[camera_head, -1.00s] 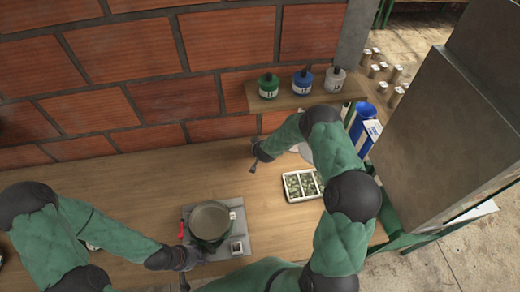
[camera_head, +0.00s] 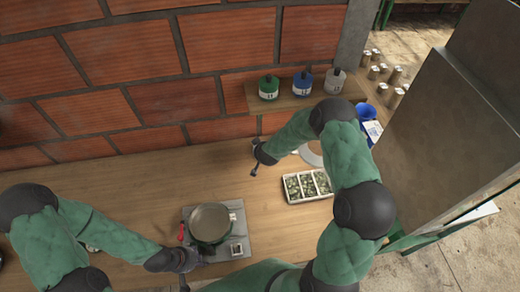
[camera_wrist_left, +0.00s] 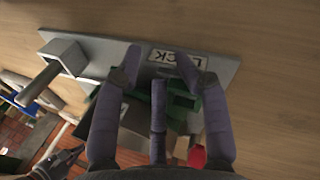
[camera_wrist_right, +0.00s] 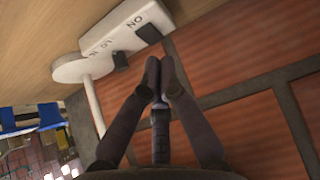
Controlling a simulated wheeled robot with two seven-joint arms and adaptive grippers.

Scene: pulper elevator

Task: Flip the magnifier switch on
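In the right wrist view a white switch box (camera_wrist_right: 125,35) carries the printed word ON and a black rocker switch (camera_wrist_right: 149,33). A second dark switch (camera_wrist_right: 121,60) sits beside it. My right gripper (camera_wrist_right: 160,62) is shut and empty, its fingertips together just below the black rocker; I cannot tell if they touch it. The head view shows this gripper (camera_head: 254,169) near the wall. The magnifier's pale ring (camera_head: 309,155) is partly hidden behind my right arm. My left gripper (camera_wrist_left: 160,62) is open over the grey plate with the LOCK label; the head view shows it (camera_head: 184,278) at the table's front.
A round pan-like vessel (camera_head: 210,222) stands on a grey plate (camera_head: 238,213). A white tray with compartments (camera_head: 307,186) lies right of my right gripper. Several bottles stand on a wall shelf (camera_head: 300,103). A large grey panel (camera_head: 430,125) bounds the right side. The middle tabletop is clear.

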